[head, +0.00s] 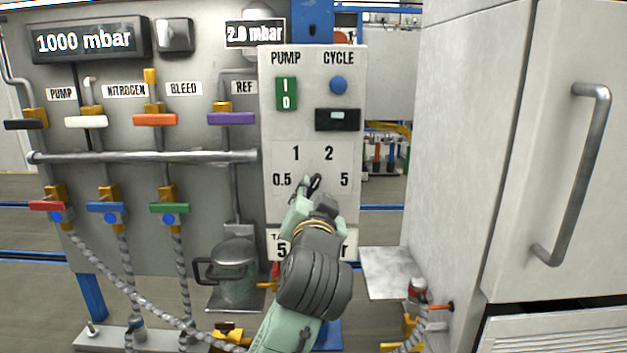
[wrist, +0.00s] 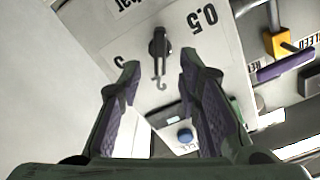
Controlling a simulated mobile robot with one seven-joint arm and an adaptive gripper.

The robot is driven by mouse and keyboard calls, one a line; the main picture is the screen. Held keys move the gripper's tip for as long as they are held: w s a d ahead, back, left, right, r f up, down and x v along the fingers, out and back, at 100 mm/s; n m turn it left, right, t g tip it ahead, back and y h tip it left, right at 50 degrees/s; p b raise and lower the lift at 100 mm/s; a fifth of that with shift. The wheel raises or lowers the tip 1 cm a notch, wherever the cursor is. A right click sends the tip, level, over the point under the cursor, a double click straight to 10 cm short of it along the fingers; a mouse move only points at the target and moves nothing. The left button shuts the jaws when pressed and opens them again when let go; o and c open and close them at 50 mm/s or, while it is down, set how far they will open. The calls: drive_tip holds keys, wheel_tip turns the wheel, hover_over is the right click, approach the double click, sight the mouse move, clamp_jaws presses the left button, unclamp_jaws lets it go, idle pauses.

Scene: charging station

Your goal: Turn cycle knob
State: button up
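The cycle knob (wrist: 159,46) is a small black pointer knob on a white control panel (head: 270,130), with the markings 0.5, 1, 2 and 5 around it. In the wrist view it stands just beyond my gripper (wrist: 159,68), roughly centred between the two fingertips. My gripper is open with nothing between its fingers; I cannot tell if a finger touches the knob. In the head view my gripper (head: 310,188) is in front of the lower panel and mostly hides the knob. The blue CYCLE button (head: 338,85) also shows in the wrist view (wrist: 184,135).
The panel has a green pump switch (head: 286,94) and a black display (head: 338,119). To the left are valves with coloured handles, such as the purple one (head: 231,118). A metal pot (head: 237,275) stands below. A white cabinet with a handle (head: 578,180) is on the right.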

sight(314, 187)
drive_tip(key=w+p, duration=0.1)
drive_tip(key=w, duration=0.5)
drive_tip(key=shift+w, duration=0.1)
drive_tip(key=shift+c, duration=0.2)
clamp_jaws()
